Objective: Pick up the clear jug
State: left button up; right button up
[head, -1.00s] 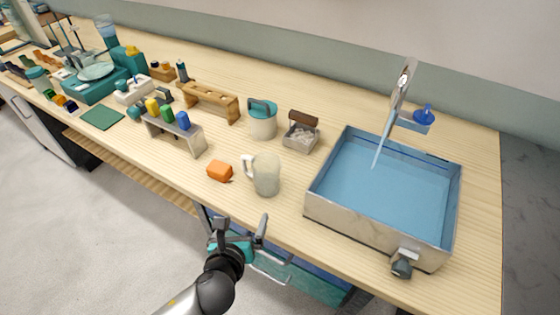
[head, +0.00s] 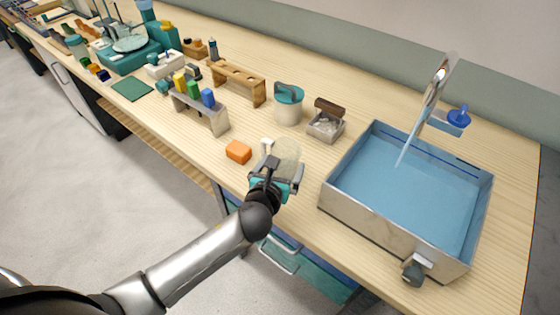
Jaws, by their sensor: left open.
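The clear jug (head: 288,151) stands on the wooden bench, left of the sink, with its pale handle (head: 266,145) on its left side. My left gripper (head: 279,172) is open at the front of the jug and hides its lower part. I cannot tell whether the fingers touch the jug or sit around it. My right gripper is not in view.
An orange block (head: 238,152) lies just left of the jug. A metal sink (head: 350,225) with blue water and a tap (head: 440,85) is to the right. Behind stand a teal-lidded pot (head: 288,108), a small tray (head: 325,128) and a wooden rack (head: 240,84).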

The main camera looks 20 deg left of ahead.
aim_at(288, 154)
pick_arm(q)
jog(key=x, duration=0.2)
jog(key=b+x, duration=0.1)
jog(key=x, duration=0.1)
jog(key=shift+s+f, duration=0.1)
jog(key=shift+f, duration=0.25)
jog(key=shift+w+f+b, duration=0.2)
jog(key=shift+w+b, duration=0.2)
jog(key=shift+w, duration=0.15)
jog(key=c, duration=1.3)
jog(key=shift+r, duration=0.15)
notch_tip(288, 154, up, 20)
jog(key=p, duration=0.7)
